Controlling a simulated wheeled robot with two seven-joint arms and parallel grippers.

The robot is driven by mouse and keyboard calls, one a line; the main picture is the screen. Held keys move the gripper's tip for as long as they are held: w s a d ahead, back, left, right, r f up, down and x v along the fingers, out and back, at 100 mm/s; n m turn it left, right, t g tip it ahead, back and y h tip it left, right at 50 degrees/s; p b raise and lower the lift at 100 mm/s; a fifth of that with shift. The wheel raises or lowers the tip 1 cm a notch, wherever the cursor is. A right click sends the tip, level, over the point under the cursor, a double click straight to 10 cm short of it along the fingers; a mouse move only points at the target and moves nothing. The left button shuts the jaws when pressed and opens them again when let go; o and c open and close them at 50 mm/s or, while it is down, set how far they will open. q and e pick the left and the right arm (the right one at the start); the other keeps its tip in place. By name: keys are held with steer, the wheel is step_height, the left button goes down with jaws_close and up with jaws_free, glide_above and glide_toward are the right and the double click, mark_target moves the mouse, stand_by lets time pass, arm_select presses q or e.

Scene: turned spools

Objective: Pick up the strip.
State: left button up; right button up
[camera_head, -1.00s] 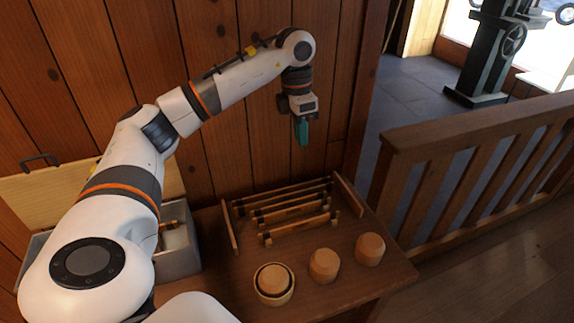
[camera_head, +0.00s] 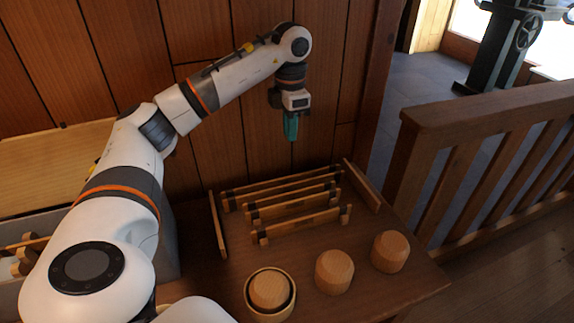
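Several thin wooden strips with dark bands near their ends lie roughly parallel on the brown table (camera_head: 215,290). The front strip (camera_head: 300,226) is nearest to me, a middle strip (camera_head: 290,206) lies behind it, and the back strip (camera_head: 285,186) is closest to the wall. I cannot tell which one is the task's strip. My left gripper (camera_head: 291,128) points down with teal fingers, in the air above the back strip and apart from the strips. The finger gap is not clear from this angle. My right gripper is not in view.
Two upright boards, left (camera_head: 217,224) and right (camera_head: 362,186), flank the strips. In front stand a round wooden piece in a ring (camera_head: 270,290) and two wooden blocks (camera_head: 334,271), (camera_head: 390,251). A grey box (camera_head: 167,255) is at left; a wooden railing (camera_head: 480,125) is at right.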

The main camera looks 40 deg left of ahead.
arm_select(q)
steer(key=b, duration=0.5)
glide_above(287, 185)
step_height(287, 185, down, 8)
steer(key=f, duration=0.1)
steer(key=f+b, duration=0.1)
steer(key=f, duration=0.3)
steer(key=shift+w+d+f, duration=0.15)
steer(key=shift+d+f, duration=0.05)
steer(key=shift+d, duration=0.05)
steer(key=shift+a+f+b, duration=0.15)
steer(key=shift+f+b, duration=0.3)
steer(key=shift+f, duration=1.1)
steer(key=shift+a+f+b, duration=0.15)
steer(key=shift+f+b, duration=0.3)
steer(key=shift+f, duration=1.1)
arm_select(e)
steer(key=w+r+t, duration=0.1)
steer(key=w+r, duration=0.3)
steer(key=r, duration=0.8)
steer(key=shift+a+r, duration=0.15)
arm_select(q)
jaws_close()
